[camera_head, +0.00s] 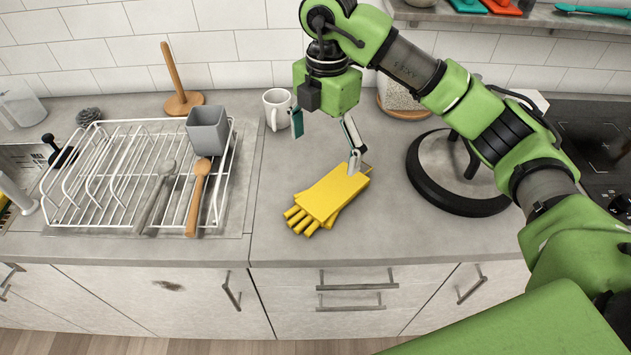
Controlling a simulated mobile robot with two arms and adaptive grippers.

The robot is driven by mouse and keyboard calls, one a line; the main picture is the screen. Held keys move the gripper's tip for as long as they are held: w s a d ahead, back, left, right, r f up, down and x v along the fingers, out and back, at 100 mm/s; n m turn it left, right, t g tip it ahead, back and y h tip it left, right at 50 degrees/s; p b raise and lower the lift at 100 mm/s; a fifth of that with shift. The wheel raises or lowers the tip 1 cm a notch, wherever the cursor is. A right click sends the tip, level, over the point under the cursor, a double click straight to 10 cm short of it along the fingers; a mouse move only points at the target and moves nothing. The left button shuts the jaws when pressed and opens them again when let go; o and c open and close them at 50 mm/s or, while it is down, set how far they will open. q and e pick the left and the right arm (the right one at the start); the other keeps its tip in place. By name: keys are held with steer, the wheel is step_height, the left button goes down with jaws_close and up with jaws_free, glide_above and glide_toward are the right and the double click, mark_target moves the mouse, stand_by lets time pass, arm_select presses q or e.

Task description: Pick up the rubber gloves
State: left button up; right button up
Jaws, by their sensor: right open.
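The yellow rubber gloves (328,199) lie flat on the grey counter, with the fingers toward the lower left and the cuffs toward the upper right. My right gripper (325,145) hangs from the green arm that comes in from the right. It is open and empty, above and behind the gloves. Its right finger overlaps the cuff end in the picture; I cannot tell whether it touches. Its left finger is apart from the gloves, near the white mug. My left gripper is not in view.
A white wire rack (110,190) with utensils and a grey cup (207,130) stands left. A white mug (277,108) and paper towel stand (181,98) are behind. A round black-rimmed lid (455,177) lies right. The counter left and front of the gloves is clear.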

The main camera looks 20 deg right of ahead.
steer(key=f, duration=0.2)
steer(key=p, duration=0.2)
glide_above(324, 198)
step_height(324, 198, down, 5)
steer(key=shift+w+d+f, duration=0.1)
steer(key=shift+w+d, duration=0.05)
steer(key=shift+w+f, duration=0.1)
steer(key=shift+f, duration=0.2)
steer(key=shift+s+f+p, duration=0.25)
steer(key=shift+f+p, duration=0.55)
steer(key=shift+f, duration=0.35)
step_height(324, 198, down, 2)
steer(key=shift+f+p, duration=0.2)
steer(key=shift+p, duration=0.1)
steer(key=shift+f, duration=0.4)
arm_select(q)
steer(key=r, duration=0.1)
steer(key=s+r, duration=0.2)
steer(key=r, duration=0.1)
arm_select(e)
steer(key=c, duration=1.3)
